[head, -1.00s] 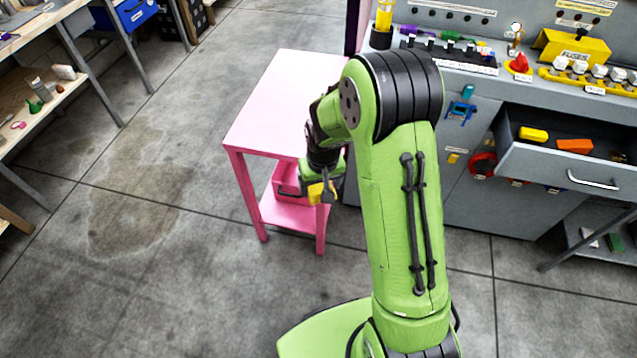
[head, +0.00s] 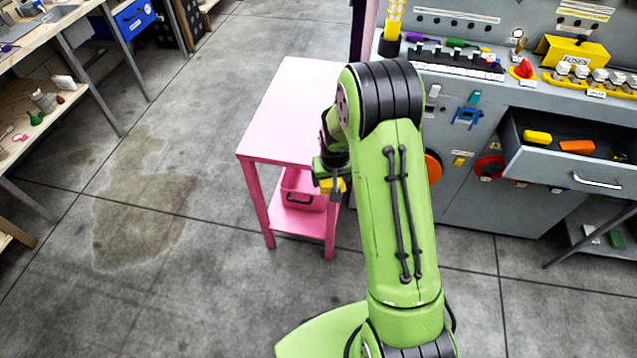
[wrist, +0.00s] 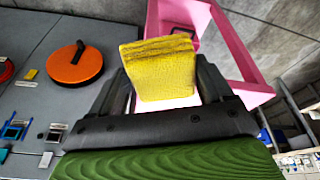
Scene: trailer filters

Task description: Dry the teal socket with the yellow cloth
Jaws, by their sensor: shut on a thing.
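My gripper (wrist: 166,84) is shut on the yellow cloth (wrist: 160,62), a thick folded pad that sticks out between the fingers. In the head view the cloth (head: 340,184) shows small beside the pink table, partly hidden by my gripper (head: 333,180). The teal socket (head: 467,112), a small blue-teal fitting with a raised teal flap, is on the grey cabinet front, right of my arm and well apart from the cloth. In the wrist view a blue-framed fitting (wrist: 14,130), seemingly this socket, shows at the left edge. Whether it is wet cannot be told.
A pink table (head: 290,100) with a pink bin (head: 303,190) on its lower shelf stands beside my arm. The cabinet has an orange disc (head: 432,167), a red round fitting (head: 488,167) and an open drawer (head: 570,165) at right.

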